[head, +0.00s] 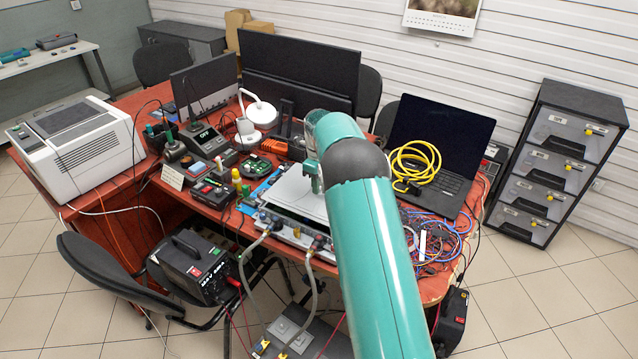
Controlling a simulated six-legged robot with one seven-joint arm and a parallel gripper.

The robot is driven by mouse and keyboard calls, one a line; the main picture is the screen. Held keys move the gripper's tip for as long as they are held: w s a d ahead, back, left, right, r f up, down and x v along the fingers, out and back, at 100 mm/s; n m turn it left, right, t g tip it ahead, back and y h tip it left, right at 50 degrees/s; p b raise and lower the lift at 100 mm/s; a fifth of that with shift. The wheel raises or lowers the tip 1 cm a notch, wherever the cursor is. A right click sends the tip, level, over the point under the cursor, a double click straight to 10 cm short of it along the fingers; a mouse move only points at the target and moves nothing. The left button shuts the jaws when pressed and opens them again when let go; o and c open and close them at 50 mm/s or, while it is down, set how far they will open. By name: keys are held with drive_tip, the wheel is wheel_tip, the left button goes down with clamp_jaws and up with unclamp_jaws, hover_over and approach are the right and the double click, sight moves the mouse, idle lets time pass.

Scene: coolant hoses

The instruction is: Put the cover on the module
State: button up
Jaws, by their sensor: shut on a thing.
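The cover (292,198) is a flat light-grey plate over the module on the desk, partly hidden behind my teal arm. The module (283,232) is a low metal unit near the desk's front edge, with hose fittings along its front. My gripper (314,186) is at the cover's upper middle, pointing down, and is shut on the cover. The fingertips are small and partly hidden by my arm. I cannot tell whether the cover rests on the module or hangs just above it.
Two grey hoses (245,262) hang from the module's front. A laptop (440,140), yellow cable coil (414,165) and tangled wires (430,240) lie to the right. A soldering station (205,140) and small tools crowd the left. Monitors (300,65) stand behind.

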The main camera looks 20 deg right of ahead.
drive_tip(key=shift+f, duration=1.25)
idle(0.7)
drive_tip(key=shift+f, duration=0.3)
drive_tip(key=shift+f, duration=0.3)
idle(1.7)
drive_tip(key=o, duration=1.3)
drive_tip(key=shift+r, duration=0.1)
drive_tip(key=shift+r, duration=3.4)
